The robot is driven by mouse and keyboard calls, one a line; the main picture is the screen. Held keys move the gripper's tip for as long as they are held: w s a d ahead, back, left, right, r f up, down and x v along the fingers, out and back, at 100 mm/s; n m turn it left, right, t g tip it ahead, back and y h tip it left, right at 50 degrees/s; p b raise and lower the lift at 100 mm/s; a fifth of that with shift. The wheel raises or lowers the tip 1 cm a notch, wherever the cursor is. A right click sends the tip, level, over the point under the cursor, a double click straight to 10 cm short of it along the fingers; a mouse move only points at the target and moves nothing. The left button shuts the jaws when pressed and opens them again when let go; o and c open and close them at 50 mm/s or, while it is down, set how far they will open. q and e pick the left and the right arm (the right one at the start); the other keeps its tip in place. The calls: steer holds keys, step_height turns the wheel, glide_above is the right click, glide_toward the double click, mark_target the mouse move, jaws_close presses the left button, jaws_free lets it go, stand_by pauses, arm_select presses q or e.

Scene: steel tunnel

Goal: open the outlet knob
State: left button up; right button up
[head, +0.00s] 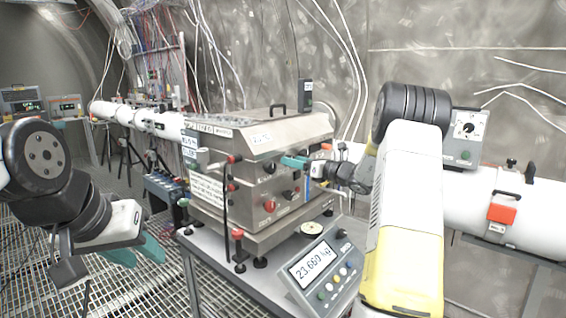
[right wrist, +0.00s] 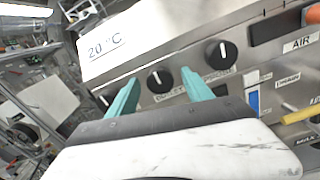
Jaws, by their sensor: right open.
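The steel machine (head: 262,165) has several knobs on its front, and I cannot read which one is the outlet knob. In the right wrist view, a black knob with a white pointer (right wrist: 160,81) shows between the fingers of my right gripper (right wrist: 160,77). A second black knob (right wrist: 220,54) is just right of the right finger. The labels under them are partly hidden. My right gripper also shows in the head view (head: 295,161), open at the machine's upper front; contact cannot be told. My left gripper (head: 135,254) hangs open and empty at lower left.
A yellow lever (right wrist: 301,113) is at the right in the wrist view. A white pipe (head: 470,200) runs behind at right.

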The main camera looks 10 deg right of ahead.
steer(key=shift+w+a, duration=0.1)
steer(key=shift+a, duration=0.05)
jaws_close()
